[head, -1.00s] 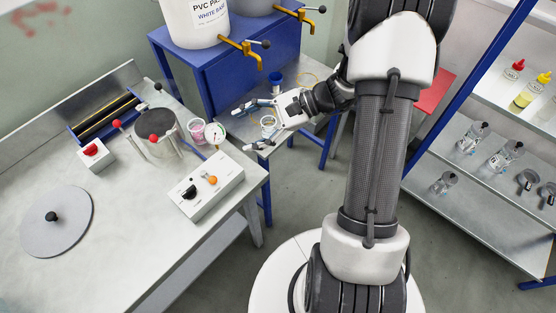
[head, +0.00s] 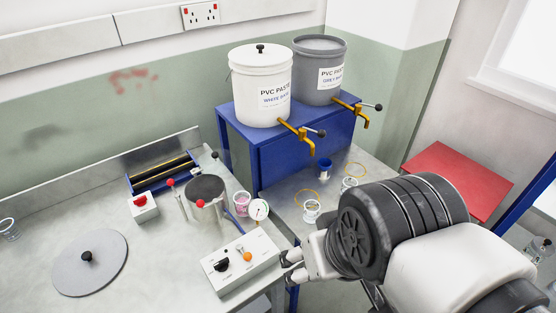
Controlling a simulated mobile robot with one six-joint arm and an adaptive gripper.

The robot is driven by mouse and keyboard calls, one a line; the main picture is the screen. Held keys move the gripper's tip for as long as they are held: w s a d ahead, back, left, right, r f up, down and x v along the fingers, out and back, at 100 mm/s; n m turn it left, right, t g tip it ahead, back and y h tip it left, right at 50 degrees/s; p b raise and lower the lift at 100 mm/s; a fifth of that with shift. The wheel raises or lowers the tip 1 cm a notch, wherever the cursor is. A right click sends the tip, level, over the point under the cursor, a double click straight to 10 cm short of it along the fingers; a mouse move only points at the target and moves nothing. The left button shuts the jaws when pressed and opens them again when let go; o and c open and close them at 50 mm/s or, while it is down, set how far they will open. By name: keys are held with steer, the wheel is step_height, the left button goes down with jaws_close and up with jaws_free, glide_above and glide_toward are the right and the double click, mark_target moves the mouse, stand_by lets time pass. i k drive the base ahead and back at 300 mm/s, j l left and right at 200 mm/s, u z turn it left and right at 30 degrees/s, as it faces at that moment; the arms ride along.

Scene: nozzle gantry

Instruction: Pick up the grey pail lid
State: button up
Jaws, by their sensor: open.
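The grey pail lid (head: 108,273) is a flat grey disc with a black knob (head: 87,256) at its middle. It lies flat on the metal bench at the left. My gripper (head: 287,267) is open beside the right end of the white control box, near the bench's right edge. It is well to the right of the lid and apart from it. My arm hides part of the gripper. The grey pail (head: 316,84) stands on the blue stand, with no lid visible on it.
Bare bench surrounds the grey lid.

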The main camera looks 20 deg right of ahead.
mark_target(92, 261)
steer(key=u, duration=1.5)
steer(key=z, duration=2.1)
steer(key=j+u, duration=0.4)
steer(key=j, duration=0.2)
steer(key=j+u, duration=0.45)
steer(key=j, duration=0.15)
steer(key=j+u, duration=0.4)
steer(key=j, duration=0.2)
steer(key=i, duration=0.05)
